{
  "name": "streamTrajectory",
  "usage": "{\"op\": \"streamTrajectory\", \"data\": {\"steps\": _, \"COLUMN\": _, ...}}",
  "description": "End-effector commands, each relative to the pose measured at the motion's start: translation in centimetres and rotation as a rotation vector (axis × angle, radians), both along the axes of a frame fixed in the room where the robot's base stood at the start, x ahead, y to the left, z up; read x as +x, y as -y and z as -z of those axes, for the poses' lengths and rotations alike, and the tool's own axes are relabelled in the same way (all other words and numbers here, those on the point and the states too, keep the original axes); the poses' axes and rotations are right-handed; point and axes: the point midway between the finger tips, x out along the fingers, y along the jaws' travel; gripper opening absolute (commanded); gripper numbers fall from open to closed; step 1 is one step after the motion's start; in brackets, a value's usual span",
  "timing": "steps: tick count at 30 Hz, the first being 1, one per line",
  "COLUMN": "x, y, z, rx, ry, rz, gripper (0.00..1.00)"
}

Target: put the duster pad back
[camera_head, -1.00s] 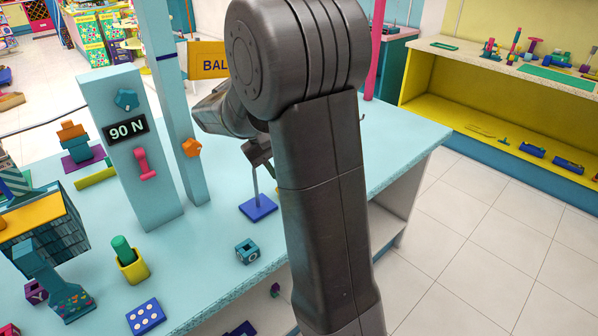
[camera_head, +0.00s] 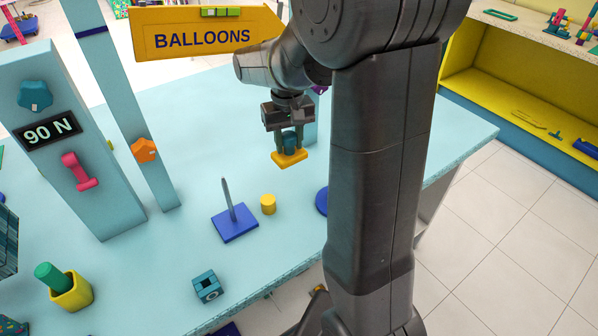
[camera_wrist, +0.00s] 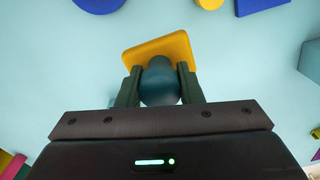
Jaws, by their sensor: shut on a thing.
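The duster pad (camera_head: 290,158) is a yellow-orange slab with a rounded teal knob (camera_head: 290,140) on top. My gripper (camera_head: 291,144) points down and is shut on the knob. In the head view the pad hangs beyond the blue square stand with its grey upright spike (camera_head: 234,225), and it looks clear of the table. The wrist view shows the pad (camera_wrist: 155,47) lying beyond the fingers, with the knob (camera_wrist: 160,82) between them. No resting place for the pad can be made out for certain.
A small yellow cylinder (camera_head: 268,204) stands beside the spiked stand. A blue disc (camera_head: 322,201) is partly hidden by my arm. A teal block (camera_head: 207,286), a yellow cup (camera_head: 72,290) and an orange-knobbed post (camera_head: 145,150) stand left. The BALLOONS sign (camera_head: 203,36) is behind.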

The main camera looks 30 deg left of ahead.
Motion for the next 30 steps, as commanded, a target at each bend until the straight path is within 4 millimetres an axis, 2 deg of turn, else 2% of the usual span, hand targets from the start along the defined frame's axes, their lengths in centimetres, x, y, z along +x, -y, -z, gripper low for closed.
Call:
{"op": "streamTrajectory", "data": {"steps": 6, "x": -0.1, "y": 0.1, "z": 4.1, "rx": -0.003, "ry": -0.004, "rz": 0.000, "gripper": 0.15}}
{"op": "streamTrajectory", "data": {"steps": 18, "x": -0.1, "y": 0.1, "z": 9.0, "rx": -0.003, "ry": -0.004, "rz": 0.000, "gripper": 0.15}}
{"op": "streamTrajectory", "data": {"steps": 26, "x": 0.0, "y": 0.0, "z": 9.5, "rx": 0.000, "ry": -0.001, "rz": 0.000, "gripper": 0.15}}
{"op": "streamTrajectory", "data": {"steps": 27, "x": 0.0, "y": 0.0, "z": 9.5, "rx": 0.000, "ry": -0.001, "rz": 0.000, "gripper": 0.37}}
{"op": "streamTrajectory", "data": {"steps": 30, "x": 0.0, "y": 0.0, "z": 9.5, "rx": 0.000, "ry": -0.001, "rz": 0.000, "gripper": 0.55}}
